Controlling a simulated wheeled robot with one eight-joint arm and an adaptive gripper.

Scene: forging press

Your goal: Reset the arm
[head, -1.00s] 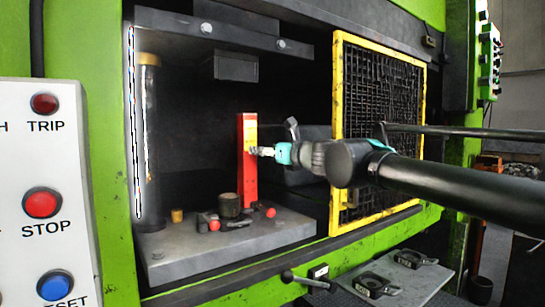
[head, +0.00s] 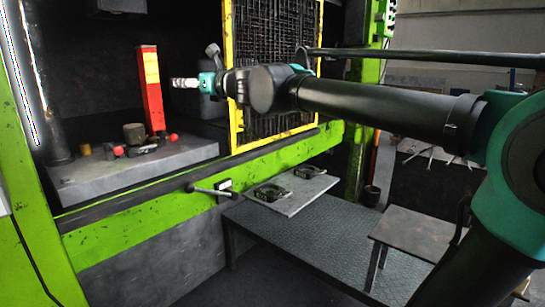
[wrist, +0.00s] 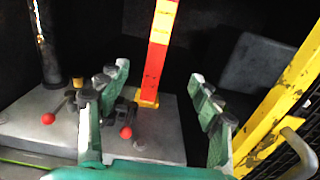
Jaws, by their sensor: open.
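My arm (head: 375,103) reaches from the right across the yellow mesh guard into the press opening. My gripper (head: 174,82) points left, just right of the upright red post with a yellow label (head: 151,88). In the wrist view my gripper (wrist: 160,98) is open, its green fingers spread wide with nothing held between them. The red and yellow post (wrist: 160,52) stands beyond the fingers, between them in the picture. The fingertips look clear of it.
The yellow-framed mesh guard (head: 273,60) is close beside my arm. The grey press bed (head: 90,180) carries a dark cup (head: 134,133) and red-knobbed clamps. A plate with two black clamps (head: 290,202) lies outside, above a metal platform (head: 300,240).

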